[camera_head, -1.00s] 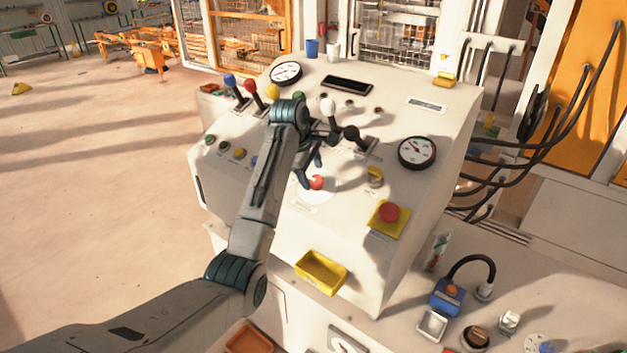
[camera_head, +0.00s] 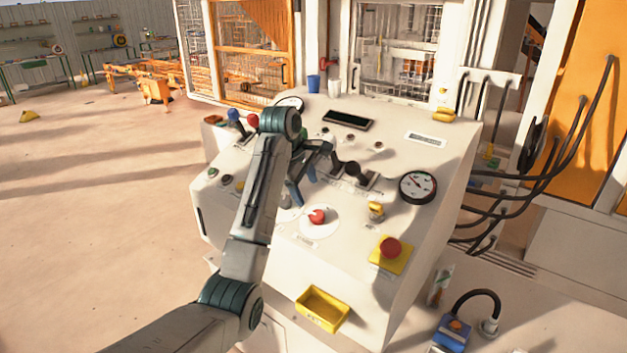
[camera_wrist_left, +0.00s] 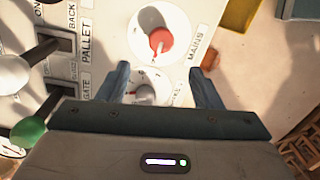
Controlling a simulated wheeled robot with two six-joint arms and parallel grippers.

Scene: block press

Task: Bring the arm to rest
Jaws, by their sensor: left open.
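My left arm comes in from the lower left over the sloped white console (camera_head: 350,265). My left gripper (camera_head: 303,184) is open and empty above the panel, up and left of the red rotary knob (camera_head: 318,216). In the wrist view my left gripper (camera_wrist_left: 160,70) has its two fingers apart. The red knob (camera_wrist_left: 161,40), beside the label MAINS, lies beyond the fingertips. A white dial (camera_wrist_left: 148,94) shows between the fingers, partly hidden by the gripper body. My right gripper is not in view.
A black-knobbed lever (camera_head: 353,170) stands right of the gripper, with blue (camera_head: 233,114) and red (camera_head: 252,121) ones to the left. The wrist view shows white (camera_wrist_left: 14,74) and green (camera_wrist_left: 28,131) lever knobs close by. A red emergency button (camera_head: 390,247) and yellow tray (camera_head: 322,308) sit lower.

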